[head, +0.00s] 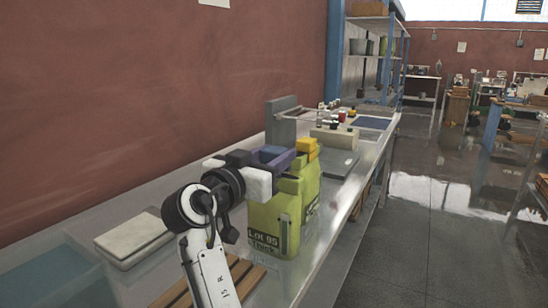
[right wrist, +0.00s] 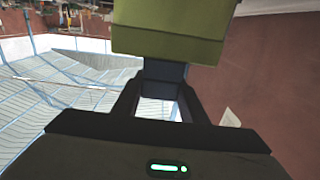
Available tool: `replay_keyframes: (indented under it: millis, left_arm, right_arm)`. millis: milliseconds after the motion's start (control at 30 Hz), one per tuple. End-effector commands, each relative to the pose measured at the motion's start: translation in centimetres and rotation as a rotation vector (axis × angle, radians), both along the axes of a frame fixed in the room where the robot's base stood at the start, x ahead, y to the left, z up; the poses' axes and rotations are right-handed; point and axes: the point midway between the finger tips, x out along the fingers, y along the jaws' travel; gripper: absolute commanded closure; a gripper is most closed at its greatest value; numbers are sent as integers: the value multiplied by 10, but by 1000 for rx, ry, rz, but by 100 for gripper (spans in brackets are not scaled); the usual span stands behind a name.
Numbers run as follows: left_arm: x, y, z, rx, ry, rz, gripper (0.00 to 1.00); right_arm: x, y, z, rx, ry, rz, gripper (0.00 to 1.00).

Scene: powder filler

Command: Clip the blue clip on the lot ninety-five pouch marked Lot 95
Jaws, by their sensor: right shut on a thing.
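The yellow-green pouch marked Lot 95 (head: 270,222) stands upright on the metal bench. My right gripper (head: 262,168) is at its top edge, shut on the dark blue clip (head: 275,154). In the right wrist view the clip (right wrist: 164,70) sits between my fingertips (right wrist: 162,92) and meets the edge of the green pouch (right wrist: 168,38). The clip appears to touch the pouch top; I cannot tell whether it grips the pouch. My left gripper is not in view.
A second yellow-green pouch (head: 312,181) with a yellow clip (head: 306,147) stands close behind. A pale flat box (head: 134,238) lies left of my arm, and wooden slats (head: 245,274) lie in front. A grey upright device (head: 283,118) stands farther back near the red wall.

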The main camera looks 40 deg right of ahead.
Motion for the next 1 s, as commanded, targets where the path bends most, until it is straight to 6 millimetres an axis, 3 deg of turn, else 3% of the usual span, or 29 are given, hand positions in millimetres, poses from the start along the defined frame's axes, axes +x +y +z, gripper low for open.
replay_keyframes:
  millis: [33,467,500,600,1000]
  left_arm:
    - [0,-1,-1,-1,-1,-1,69]
    - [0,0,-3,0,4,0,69]
    - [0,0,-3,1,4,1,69]
    - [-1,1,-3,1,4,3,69]
    - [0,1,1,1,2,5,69]
  right_arm:
    - [0,-1,-9,14,11,-3,83]
    - [1,-1,-15,22,20,-4,90]
    - [1,-1,-15,22,20,-3,56]
    - [1,-1,-13,20,17,-3,40]
    - [0,-1,-2,12,9,-3,40]
